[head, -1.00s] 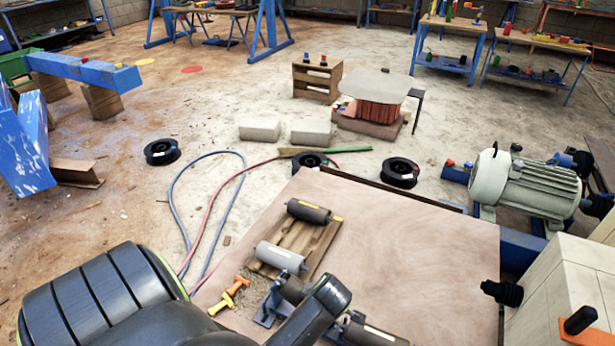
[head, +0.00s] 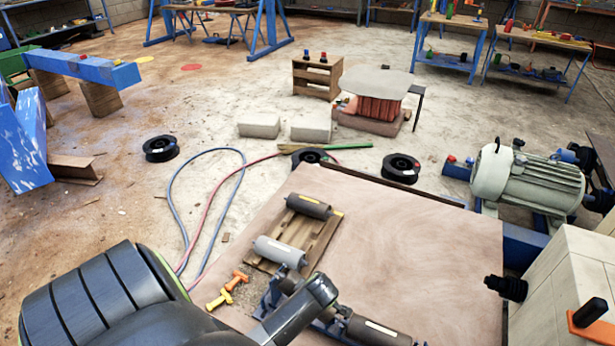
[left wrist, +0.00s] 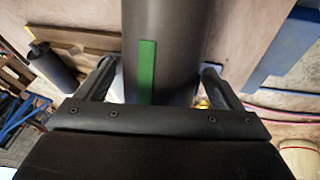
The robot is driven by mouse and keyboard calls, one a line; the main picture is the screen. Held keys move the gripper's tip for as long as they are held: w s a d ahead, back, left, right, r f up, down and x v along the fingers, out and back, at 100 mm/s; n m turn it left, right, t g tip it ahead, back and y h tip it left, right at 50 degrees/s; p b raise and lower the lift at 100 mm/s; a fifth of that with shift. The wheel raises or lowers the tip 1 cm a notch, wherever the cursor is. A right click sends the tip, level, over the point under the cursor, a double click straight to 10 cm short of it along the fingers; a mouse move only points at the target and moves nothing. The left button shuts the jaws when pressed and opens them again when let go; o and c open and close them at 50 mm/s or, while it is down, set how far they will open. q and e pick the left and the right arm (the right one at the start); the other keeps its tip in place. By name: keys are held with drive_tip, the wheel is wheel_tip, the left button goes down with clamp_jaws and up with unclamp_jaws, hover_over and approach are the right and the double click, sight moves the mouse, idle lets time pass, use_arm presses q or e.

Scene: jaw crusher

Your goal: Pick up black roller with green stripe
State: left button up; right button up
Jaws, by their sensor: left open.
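In the left wrist view, a thick black roller (left wrist: 185,45) with a green stripe (left wrist: 147,70) runs up the picture. My left gripper (left wrist: 158,70) is open, with one finger on each side of this roller. Any contact between the fingers and the roller cannot be told. In the head view my left arm comes in from the lower left and hides its gripper. I cannot make out the green stripe there. My right gripper is not in view.
On the brown tabletop (head: 430,235), a wooden board (head: 322,235) bears a dark yellow-striped roller (head: 309,206) and a grey roller (head: 280,252). A white-striped dark roller (head: 375,330) lies near the front. Orange and yellow pieces (head: 228,288) lie at the left. The table's right part is clear.

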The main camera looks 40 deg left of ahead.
use_arm(q)
drive_tip(key=shift+w+a+f, duration=0.15)
drive_tip(key=shift+a+f, duration=0.1)
drive_tip(key=shift+f, duration=0.15)
drive_tip(key=c, duration=1.7)
